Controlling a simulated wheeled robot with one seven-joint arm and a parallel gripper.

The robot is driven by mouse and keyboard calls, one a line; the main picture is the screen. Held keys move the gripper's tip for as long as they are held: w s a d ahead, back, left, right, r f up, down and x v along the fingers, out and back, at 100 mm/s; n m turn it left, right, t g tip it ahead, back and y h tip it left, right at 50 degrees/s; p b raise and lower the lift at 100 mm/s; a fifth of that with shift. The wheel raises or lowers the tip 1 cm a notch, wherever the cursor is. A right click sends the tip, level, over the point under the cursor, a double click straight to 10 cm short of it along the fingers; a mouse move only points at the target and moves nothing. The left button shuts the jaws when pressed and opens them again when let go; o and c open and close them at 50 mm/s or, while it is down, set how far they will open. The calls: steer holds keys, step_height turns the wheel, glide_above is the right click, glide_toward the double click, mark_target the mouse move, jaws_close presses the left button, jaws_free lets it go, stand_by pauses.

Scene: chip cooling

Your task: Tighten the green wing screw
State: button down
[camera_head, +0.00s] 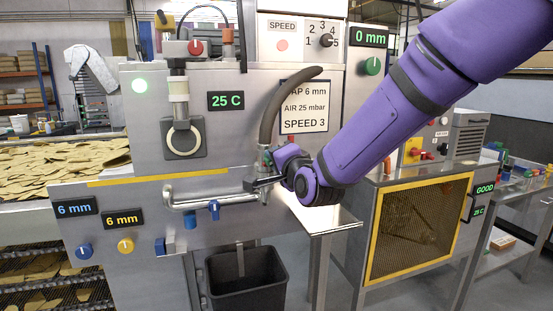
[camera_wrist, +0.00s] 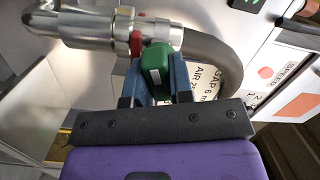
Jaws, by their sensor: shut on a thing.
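The green wing screw (camera_wrist: 155,62) is in the upper middle of the wrist view, against a metal pipe fitting (camera_wrist: 95,30) with a red ring (camera_wrist: 136,43). My gripper (camera_wrist: 154,78) has one blue-grey finger on each side of the screw and is shut on it. In the head view, my gripper (camera_head: 262,184) is at the right end of the horizontal metal pipe (camera_head: 220,199), below the grey hose (camera_head: 272,112). In that view the screw is mostly hidden at the gripper, and I cannot make out its wings.
A sign (camera_head: 304,105) reads GAP 6 mm, AIR 25 mbar, SPEED 3. A black bin (camera_head: 245,285) stands below. A yellow-framed mesh cabinet (camera_head: 418,228) is at the right.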

steer(key=m, duration=0.4)
steer(key=shift+f+m, duration=0.1)
steer(key=shift+m, duration=0.2)
steer(key=m, duration=0.4)
steer(key=shift+m, duration=0.3)
steer(key=m, duration=0.4)
steer(key=shift+f+m, duration=0.1)
steer(key=shift+m, duration=2.5)
steer(key=c, duration=1)
jaws_free()
steer(key=shift+s, duration=0.1)
steer(key=v, duration=1)
steer(key=shift+s, duration=0.35)
